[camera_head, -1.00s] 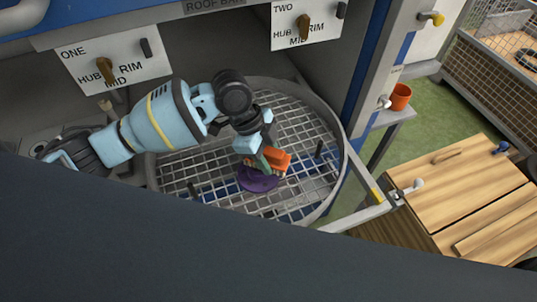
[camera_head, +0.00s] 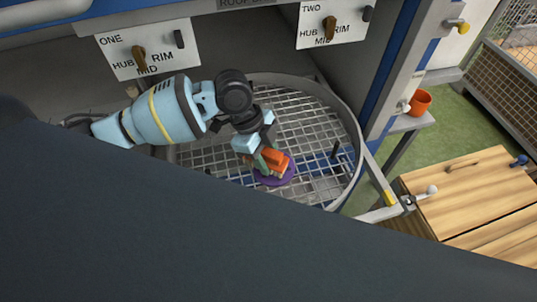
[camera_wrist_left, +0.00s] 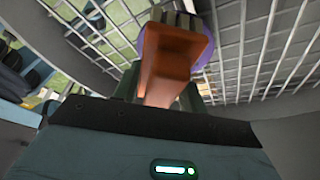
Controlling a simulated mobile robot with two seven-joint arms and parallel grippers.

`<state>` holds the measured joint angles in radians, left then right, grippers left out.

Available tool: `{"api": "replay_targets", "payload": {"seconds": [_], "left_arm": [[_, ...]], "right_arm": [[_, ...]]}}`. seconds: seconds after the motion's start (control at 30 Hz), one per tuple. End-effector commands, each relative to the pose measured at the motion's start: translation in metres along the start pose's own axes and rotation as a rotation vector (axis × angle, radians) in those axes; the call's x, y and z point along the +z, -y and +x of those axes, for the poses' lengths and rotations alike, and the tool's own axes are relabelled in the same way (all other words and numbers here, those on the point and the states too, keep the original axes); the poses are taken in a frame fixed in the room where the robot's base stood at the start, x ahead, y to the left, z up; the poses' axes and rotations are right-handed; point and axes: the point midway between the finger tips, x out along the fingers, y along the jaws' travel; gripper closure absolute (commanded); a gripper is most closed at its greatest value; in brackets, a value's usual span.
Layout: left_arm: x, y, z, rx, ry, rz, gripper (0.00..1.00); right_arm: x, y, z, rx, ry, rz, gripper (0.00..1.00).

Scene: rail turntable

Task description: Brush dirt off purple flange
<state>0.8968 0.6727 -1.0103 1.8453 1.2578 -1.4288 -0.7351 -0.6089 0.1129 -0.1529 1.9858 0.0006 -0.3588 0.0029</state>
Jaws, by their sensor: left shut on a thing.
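The purple flange (camera_head: 284,178) lies on the round wire-mesh turntable (camera_head: 215,157). Its purple edge also shows in the left wrist view (camera_wrist_left: 203,53), mostly hidden by the brush. My left gripper (camera_head: 262,160) is shut on an orange brush (camera_head: 275,158) and holds it over the flange. Any dirt on the flange is too small to see. My right gripper is not in view.
A raised metal rim (camera_head: 352,133) rings the turntable, and dark pegs (camera_head: 335,150) stand on the mesh. Lever plates ONE (camera_head: 160,58) and TWO (camera_head: 345,22) are above. An orange cup (camera_head: 420,102) stands on a side shelf. A wooden cabinet (camera_head: 460,188) is at right.

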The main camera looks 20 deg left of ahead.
Motion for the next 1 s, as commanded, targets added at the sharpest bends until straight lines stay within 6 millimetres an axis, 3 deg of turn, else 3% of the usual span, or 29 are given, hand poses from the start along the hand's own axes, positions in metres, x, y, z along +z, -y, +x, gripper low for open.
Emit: {"api": "replay_targets", "payload": {"seconds": [1.0], "left_arm": [[-0.031,0.001,-0.074,-0.003,-0.002,0.003,0.77]], "right_arm": [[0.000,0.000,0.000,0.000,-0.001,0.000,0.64]]}}
